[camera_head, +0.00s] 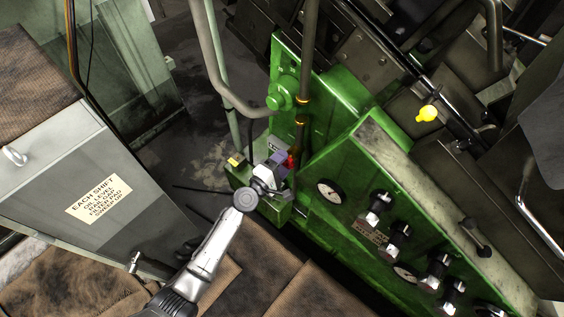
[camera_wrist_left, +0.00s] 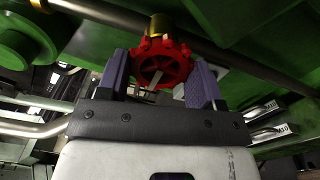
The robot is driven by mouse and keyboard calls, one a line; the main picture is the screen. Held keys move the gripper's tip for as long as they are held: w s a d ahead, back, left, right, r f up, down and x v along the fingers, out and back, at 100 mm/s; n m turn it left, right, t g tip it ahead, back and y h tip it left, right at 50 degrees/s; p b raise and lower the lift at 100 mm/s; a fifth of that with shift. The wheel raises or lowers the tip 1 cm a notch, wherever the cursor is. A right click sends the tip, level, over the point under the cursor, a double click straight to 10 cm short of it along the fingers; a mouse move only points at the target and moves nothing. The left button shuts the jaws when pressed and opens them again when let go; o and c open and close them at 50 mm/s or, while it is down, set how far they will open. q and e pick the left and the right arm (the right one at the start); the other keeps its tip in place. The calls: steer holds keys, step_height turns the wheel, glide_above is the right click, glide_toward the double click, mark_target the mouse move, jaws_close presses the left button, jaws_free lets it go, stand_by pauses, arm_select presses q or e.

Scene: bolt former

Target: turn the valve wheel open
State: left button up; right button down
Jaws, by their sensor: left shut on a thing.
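The valve wheel is red with a knobbed rim and spokes. In the left wrist view the valve wheel (camera_wrist_left: 163,62) sits at top centre, below a brass fitting (camera_wrist_left: 159,25) on a pipe. My left gripper (camera_wrist_left: 160,82) has its two purple-grey fingers on either side of the wheel and is shut on it. In the head view only a small red part of the wheel (camera_head: 291,160) shows beside my left gripper (camera_head: 272,172), whose wrist and fingers hide the rest. My right gripper is in neither view.
A green machine (camera_head: 340,125) with a dial gauge (camera_head: 330,191) and several knobs stands right of the gripper. A vertical pipe (camera_head: 305,60) rises above the wheel. A grey cabinet (camera_head: 75,165) with a label stands left. Brown mats (camera_head: 330,290) cover the floor in front.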

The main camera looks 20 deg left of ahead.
arm_select(q)
steer(key=shift+n+p, duration=0.5)
steer(key=shift+n, duration=2.7)
steer(key=o, duration=0.6)
steer(key=shift+o, duration=0.2)
steer(key=shift+s, duration=0.1)
